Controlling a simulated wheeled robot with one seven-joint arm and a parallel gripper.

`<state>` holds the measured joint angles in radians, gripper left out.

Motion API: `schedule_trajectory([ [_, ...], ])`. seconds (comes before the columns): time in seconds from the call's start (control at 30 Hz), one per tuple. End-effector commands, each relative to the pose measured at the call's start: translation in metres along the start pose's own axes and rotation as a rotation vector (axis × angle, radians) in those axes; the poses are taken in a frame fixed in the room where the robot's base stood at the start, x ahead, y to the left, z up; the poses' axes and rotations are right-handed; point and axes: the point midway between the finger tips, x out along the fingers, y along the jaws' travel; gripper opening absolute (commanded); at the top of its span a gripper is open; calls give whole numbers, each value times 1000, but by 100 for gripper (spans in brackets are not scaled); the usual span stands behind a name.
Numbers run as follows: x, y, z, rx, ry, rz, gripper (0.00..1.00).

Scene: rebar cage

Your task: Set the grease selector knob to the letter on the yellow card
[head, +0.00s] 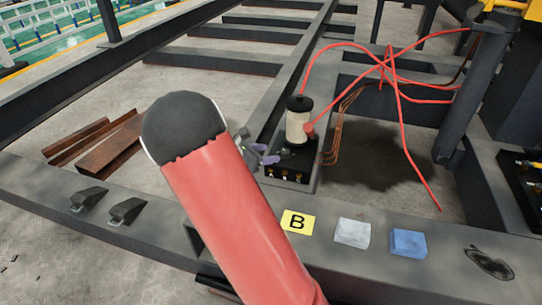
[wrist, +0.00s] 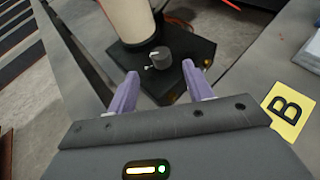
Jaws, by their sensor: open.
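The yellow card (head: 297,222) lies on the grey beam and reads B. It also shows at the right of the wrist view (wrist: 288,106). The grease selector knob (wrist: 160,57) is a dark round knob with a light mark, on the black box below the pale reservoir. My gripper (wrist: 160,82) is open, its purple fingers to either side of the knob in the picture and apart from it. In the head view my gripper (head: 268,155) is beside the black box (head: 290,172), and the knob is hard to make out. The letters around the knob are not readable.
A pale cylindrical reservoir (head: 299,125) stands on the box, with red hoses (head: 385,68) and copper pipes (head: 336,130) behind and to the right. A white block (head: 352,232), a blue block (head: 408,243) and a dark rag-like item (head: 489,262) lie right of the card.

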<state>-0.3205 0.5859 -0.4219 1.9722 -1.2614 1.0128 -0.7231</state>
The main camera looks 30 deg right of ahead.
Motion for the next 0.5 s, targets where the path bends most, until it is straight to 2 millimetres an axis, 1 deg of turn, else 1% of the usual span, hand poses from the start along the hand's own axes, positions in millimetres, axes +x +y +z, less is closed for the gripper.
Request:
schedule_trajectory([
  [0.03,10,-1,-1,1,0,-5,51],
  [0.1,21,-1,-2,1,-1,-6,51],
  [0.3,52,0,-1,1,-1,-5,51],
  [0.4,61,0,-1,1,0,-4,51],
  [0.5,65,0,0,1,1,-3,51],
])
